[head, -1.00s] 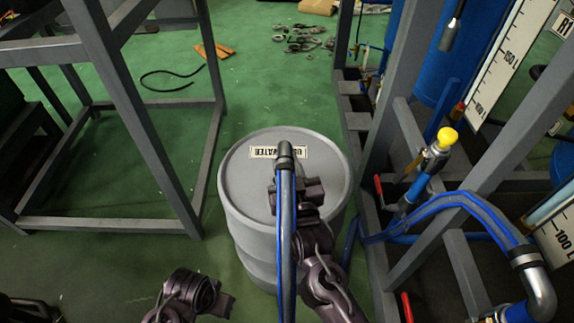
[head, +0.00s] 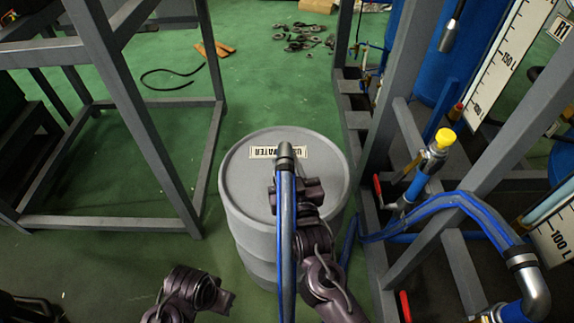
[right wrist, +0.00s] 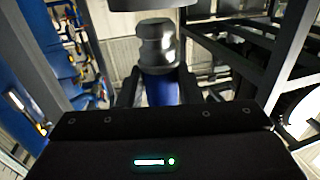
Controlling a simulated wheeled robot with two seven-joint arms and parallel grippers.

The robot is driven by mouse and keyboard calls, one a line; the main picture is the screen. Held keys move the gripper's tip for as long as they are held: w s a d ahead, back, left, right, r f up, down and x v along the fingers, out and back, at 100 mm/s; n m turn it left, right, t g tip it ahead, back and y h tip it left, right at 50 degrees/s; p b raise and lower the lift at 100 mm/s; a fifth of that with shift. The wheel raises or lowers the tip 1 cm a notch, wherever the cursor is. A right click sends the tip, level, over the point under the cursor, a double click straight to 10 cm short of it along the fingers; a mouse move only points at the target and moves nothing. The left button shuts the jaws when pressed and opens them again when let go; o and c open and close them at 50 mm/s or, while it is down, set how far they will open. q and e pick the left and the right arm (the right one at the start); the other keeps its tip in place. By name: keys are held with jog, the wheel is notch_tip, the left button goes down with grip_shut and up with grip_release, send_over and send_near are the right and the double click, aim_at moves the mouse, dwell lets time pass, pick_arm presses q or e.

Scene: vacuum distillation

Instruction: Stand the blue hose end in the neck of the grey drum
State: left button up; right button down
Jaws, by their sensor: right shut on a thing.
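The grey drum (head: 240,190) stands upright on the floor with a white label (head: 262,152) on its lid. The blue hose (head: 286,245) runs up from the bottom of the head view to a grey metal hose end (head: 285,158), which appears over the lid. My right gripper (head: 287,190) is shut on the hose just below that end. The right wrist view shows the hose end (right wrist: 158,45) pointing up between the fingers (right wrist: 160,90). The drum's neck is hidden; I cannot tell the hose end's height above the lid. My left gripper (head: 222,302) is low, left of the drum; its jaws are unclear.
A grey metal frame (head: 140,130) stands left of the drum. A grey rack (head: 400,150) with blue tanks, pipes and a yellow-capped valve (head: 445,138) stands close on the right. Floor behind the drum is mostly open, with a black hose (head: 165,80) and scattered tools (head: 300,40).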

jog(key=shift+r+p, duration=0.1)
jog(key=shift+p, duration=0.25)
dwell(0.5)
jog(key=shift+f+b, duration=1.6)
jog(key=shift+f, duration=1.3)
jog(key=c, duration=1)
grip_release()
jog(key=shift+f, duration=0.1)
jog(key=shift+o, duration=0.3)
jog(key=shift+f, duration=0.15)
